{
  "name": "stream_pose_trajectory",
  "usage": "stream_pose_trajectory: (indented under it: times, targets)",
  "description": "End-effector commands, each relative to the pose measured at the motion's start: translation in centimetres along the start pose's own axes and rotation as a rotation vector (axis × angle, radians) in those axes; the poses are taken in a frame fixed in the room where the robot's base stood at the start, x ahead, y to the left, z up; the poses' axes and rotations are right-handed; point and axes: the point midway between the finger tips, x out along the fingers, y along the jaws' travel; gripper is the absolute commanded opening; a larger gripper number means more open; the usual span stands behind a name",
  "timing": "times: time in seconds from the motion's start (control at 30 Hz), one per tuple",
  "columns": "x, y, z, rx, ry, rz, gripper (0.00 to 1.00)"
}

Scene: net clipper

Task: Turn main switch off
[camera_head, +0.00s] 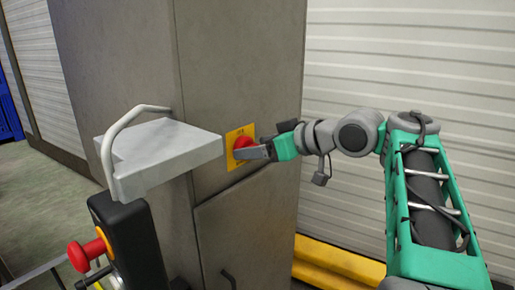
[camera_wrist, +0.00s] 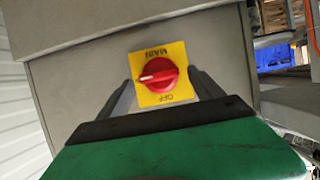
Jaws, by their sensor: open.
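The main switch is a red rotary knob (camera_wrist: 158,75) on a yellow plate (camera_wrist: 178,51) on the grey cabinet face. In the wrist view the plate's lettering, MAIN and OFF, is upside down. The knob's white mark points left. In the head view the red knob (camera_head: 243,142) is partly hidden by my gripper (camera_head: 256,150). My gripper also shows in the wrist view (camera_wrist: 160,76). It is open, with one dark finger on each side of the knob. I cannot tell whether the fingers touch it.
The grey cabinet (camera_head: 245,70) fills the middle. A light grey box-shaped ledge (camera_head: 160,150) with a curved handrail (camera_head: 110,150) stands to the left. A black post with a red button (camera_head: 80,256) is at lower left. A yellow floor barrier (camera_head: 335,263) lies at right.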

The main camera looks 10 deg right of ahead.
Motion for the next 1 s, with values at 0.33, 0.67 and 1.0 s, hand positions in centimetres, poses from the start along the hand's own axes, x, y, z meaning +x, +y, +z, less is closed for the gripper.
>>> stream_pose_trajectory:
  times: [0.33, 0.67, 1.0]
  targets:
    - [-0.02, 0.0, 0.05, 0.001, 0.0, 0.0, 0.58]
    - [-0.02, 0.0, 0.05, 0.001, 0.0, 0.0, 0.31]
    - [-0.01, 0.0, 0.1, -0.002, 0.0, 0.001, 0.14]
